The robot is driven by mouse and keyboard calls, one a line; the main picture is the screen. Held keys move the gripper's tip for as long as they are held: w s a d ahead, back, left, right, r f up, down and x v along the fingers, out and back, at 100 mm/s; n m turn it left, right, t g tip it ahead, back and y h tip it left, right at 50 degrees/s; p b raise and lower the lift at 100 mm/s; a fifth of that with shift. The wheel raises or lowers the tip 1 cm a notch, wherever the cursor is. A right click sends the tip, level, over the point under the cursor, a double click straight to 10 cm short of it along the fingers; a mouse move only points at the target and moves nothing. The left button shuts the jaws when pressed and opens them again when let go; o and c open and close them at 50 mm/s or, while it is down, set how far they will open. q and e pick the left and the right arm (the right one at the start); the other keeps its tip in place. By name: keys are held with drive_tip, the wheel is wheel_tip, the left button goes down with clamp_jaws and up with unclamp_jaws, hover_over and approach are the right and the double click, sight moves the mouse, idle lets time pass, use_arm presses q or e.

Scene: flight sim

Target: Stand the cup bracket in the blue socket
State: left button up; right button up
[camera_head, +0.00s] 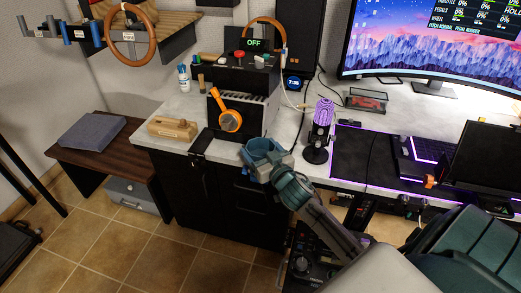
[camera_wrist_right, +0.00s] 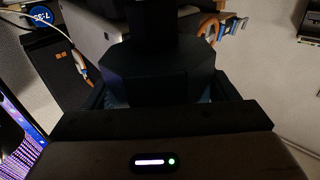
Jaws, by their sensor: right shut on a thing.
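My right gripper (camera_head: 279,171) is at the front edge of the desk, shut on the cup bracket. In the right wrist view a dark angular block (camera_wrist_right: 160,75) fills the space ahead of the wrist, with faint blue at both sides. I cannot tell which part of it is the bracket. I cannot single out the blue socket; my gripper and the bracket cover part of the desk front. My left gripper is not in view.
A purple microphone (camera_head: 318,130) is close on the right. A wooden block (camera_head: 173,129) and a black piece (camera_head: 201,142) at the desk edge are to the left.

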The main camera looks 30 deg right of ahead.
drive_tip(key=shift+f+b, duration=0.45)
drive_tip(key=shift+f, duration=0.1)
drive_tip(key=o, duration=1)
drive_tip(key=shift+o, duration=0.2)
drive_tip(key=s+b, duration=0.3)
drive_tip(key=s, duration=0.7)
drive_tip(key=shift+s+a, duration=0.4)
drive_tip(key=shift+a, duration=0.05)
